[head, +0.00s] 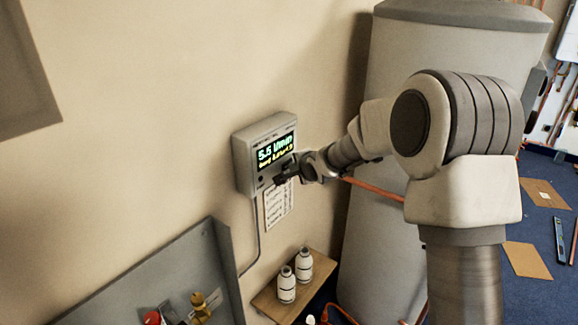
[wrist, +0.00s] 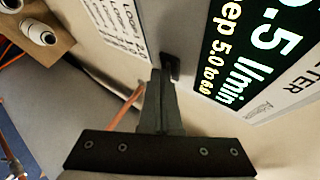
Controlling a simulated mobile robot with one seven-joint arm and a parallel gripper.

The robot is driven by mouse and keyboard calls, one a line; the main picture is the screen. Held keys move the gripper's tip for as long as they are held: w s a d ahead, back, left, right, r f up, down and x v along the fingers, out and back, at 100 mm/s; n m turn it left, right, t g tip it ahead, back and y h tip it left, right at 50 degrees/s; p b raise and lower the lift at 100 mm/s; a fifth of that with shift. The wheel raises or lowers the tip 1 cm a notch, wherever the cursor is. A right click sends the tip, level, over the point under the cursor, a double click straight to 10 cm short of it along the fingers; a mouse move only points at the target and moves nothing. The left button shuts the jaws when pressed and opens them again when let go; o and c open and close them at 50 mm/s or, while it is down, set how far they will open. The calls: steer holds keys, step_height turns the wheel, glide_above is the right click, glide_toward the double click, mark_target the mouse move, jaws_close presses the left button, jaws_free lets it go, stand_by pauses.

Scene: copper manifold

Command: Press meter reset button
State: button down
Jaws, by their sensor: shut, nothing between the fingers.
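The meter (head: 243,160) is a grey box on the beige wall, with a lit display (head: 276,150) reading 5.5 l/min. In the wrist view the display (wrist: 245,50) fills the upper right, with "5.0 to 6.0" partly readable. My gripper (head: 280,180) is shut and empty at the lower part of the meter's face. In the wrist view its closed fingers (wrist: 160,80) point at the meter beside the display. A small dark piece (wrist: 172,66) shows at the fingertips; I cannot tell whether it is the reset button or whether they touch it.
A printed sheet (head: 278,203) hangs below the meter. A cable (head: 257,230) runs down the wall. Two white bottles (head: 287,285) stand on a wooden shelf (head: 268,303). A large grey tank (head: 375,240) stands right of the meter, with a copper pipe (head: 375,190) beside the arm.

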steer(key=shift+s+d, duration=0.45)
steer(key=shift+d, duration=0.2)
steer(key=shift+s+d+p, duration=0.7)
steer(key=shift+d, duration=0.35)
steer(key=shift+s+d+p, duration=0.7)
steer(key=shift+d, duration=0.35)
